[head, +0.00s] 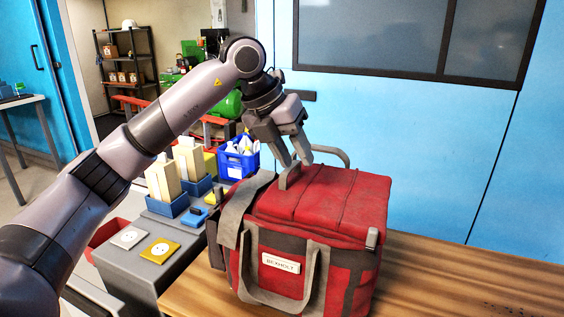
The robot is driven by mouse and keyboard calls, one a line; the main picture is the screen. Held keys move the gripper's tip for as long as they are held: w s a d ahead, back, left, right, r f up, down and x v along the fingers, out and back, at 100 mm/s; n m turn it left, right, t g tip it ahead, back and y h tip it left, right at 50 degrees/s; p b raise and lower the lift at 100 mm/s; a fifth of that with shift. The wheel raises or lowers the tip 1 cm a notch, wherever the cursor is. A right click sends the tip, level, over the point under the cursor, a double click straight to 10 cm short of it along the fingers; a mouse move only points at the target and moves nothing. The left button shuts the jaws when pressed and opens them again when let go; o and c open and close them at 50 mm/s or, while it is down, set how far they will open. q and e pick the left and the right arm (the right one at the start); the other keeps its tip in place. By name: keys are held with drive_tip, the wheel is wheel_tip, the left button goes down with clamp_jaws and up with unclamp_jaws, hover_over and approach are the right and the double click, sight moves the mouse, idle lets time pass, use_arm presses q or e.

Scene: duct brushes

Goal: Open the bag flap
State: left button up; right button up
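The red bag (330,205) stands upright on the wooden table, with grey straps and a white label on its front. Its red top flap (335,195) lies closed over the bag. A grey loop (289,177) stands up at the left part of the flap. My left gripper (296,160) points down just above this loop, with its two fingers apart. Whether the fingers touch the loop I cannot tell. A grey handle (338,152) arches behind the flap. My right gripper is not in view.
The wooden table (450,275) is clear to the right of the bag. A grey bench at left holds blue bins (168,205), a blue crate (238,163) and socket plates (160,250). A blue wall stands behind.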

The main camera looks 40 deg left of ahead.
use_arm(q)
drive_tip(key=a+r+n+y, duration=0.1)
drive_tip(key=a+r+y, duration=0.1)
drive_tip(key=a, duration=0.3)
drive_tip(key=b+x, duration=0.1)
drive_tip(key=x, duration=0.6)
drive_tip(key=shift+w+d+r, duration=0.1)
drive_tip(key=shift+w+d, duration=0.05)
drive_tip(key=shift+w, duration=0.05)
clamp_jaws()
